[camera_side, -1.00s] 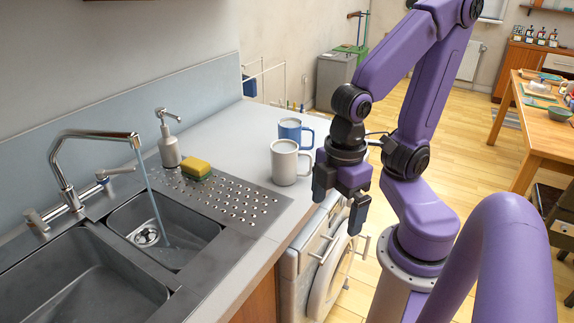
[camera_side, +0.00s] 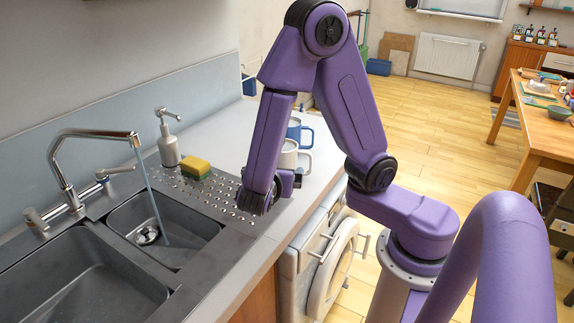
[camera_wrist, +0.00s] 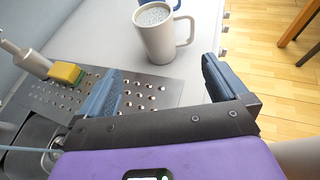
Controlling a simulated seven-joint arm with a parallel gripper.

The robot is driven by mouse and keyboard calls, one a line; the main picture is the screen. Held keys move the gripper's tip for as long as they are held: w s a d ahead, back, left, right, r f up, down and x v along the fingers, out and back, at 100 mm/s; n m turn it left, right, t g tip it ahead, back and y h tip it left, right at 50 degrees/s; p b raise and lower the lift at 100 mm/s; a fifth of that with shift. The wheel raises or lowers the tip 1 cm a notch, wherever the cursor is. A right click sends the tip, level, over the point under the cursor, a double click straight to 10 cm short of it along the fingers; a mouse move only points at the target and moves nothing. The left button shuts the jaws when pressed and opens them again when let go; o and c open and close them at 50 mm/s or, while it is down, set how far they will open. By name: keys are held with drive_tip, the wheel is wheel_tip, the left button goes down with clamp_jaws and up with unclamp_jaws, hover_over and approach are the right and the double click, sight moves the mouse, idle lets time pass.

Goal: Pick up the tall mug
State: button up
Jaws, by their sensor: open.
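A tall cream mug (camera_wrist: 157,42) stands upright on the counter in the wrist view, its handle to the right. It is ahead of my gripper (camera_wrist: 160,82), whose fingers are spread apart and empty. In the side view the cream mug (camera_side: 289,157) is partly hidden behind my arm. A blue mug (camera_side: 298,130) stands just behind it; in the wrist view only a bit of the blue mug (camera_wrist: 174,4) shows at the top edge. My gripper (camera_side: 288,182) is low over the counter near the drainboard in the side view, its fingers mostly hidden.
A perforated metal drainboard (camera_wrist: 140,92) lies under and left of my gripper. A yellow sponge (camera_side: 196,167) and a soap dispenser (camera_side: 168,138) stand at its far left. The tap (camera_side: 90,150) runs into the sink. The counter edge (camera_wrist: 219,45) is close right of the mugs.

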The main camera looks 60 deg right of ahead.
sight(284, 161)
drive_tip(key=x, duration=1.1)
drive_tip(key=shift+w+d, duration=0.15)
drive_tip(key=shift+w, duration=0.05)
drive_tip(key=shift+w+a+f+x, duration=0.1)
drive_tip(key=shift+f+x, duration=0.05)
drive_tip(key=shift+x, duration=1.35)
drive_tip(key=shift+w+a+f+x, duration=0.1)
drive_tip(key=shift+x, duration=1.4)
drive_tip(key=c, duration=1.2)
